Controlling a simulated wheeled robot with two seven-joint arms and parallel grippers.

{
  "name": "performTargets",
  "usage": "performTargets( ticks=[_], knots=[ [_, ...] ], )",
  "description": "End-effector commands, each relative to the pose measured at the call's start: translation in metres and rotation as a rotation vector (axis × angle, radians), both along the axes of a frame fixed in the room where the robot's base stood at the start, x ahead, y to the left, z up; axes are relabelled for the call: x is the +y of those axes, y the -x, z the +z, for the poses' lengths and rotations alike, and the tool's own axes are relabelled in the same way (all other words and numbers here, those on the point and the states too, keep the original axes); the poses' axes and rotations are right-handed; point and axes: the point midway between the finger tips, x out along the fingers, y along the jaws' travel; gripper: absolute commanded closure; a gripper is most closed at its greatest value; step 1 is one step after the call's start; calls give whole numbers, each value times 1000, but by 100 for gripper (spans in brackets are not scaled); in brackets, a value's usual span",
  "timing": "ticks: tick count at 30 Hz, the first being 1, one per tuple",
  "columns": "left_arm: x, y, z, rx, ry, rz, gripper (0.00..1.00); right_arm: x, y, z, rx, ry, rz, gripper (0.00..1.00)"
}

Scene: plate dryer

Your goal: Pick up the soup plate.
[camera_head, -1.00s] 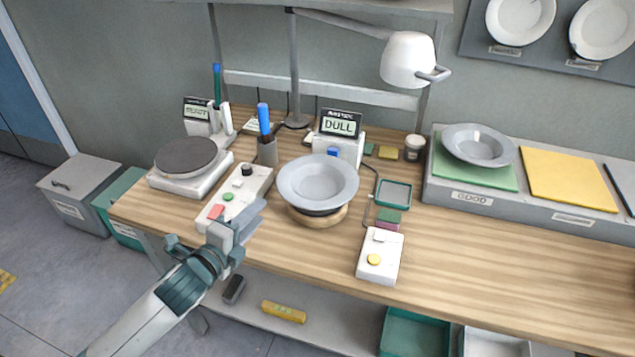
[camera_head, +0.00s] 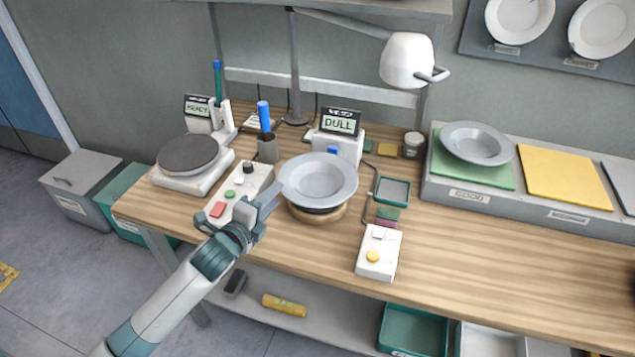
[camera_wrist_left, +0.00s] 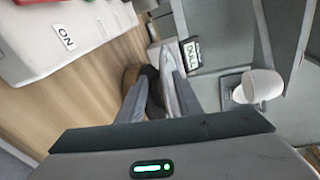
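A grey soup plate (camera_head: 318,179) with a wide rim sits on a dark support above a round wooden base (camera_head: 318,214) in the middle of the table. My left gripper (camera_head: 273,197) is at its left rim, with the fingertips reaching the rim. In the left wrist view the two fingers (camera_wrist_left: 162,88) are apart, and the plate (camera_wrist_left: 171,78) shows edge-on at the tips, close to the right finger. I cannot tell whether they touch. A similar grey plate (camera_head: 477,145) lies on a green mat at the right. My right gripper is not in view.
A white control box (camera_head: 240,195) lies under and beside my left gripper. A yellow-button box (camera_head: 379,252) is front right. The table's front right is clear.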

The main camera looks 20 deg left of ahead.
Motion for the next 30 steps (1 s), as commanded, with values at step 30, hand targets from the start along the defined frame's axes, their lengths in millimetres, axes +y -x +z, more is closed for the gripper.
performTargets(
  ticks=[30],
  knots=[
    [-10,-47,-7,0,1,0,68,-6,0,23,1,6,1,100]
  ],
)
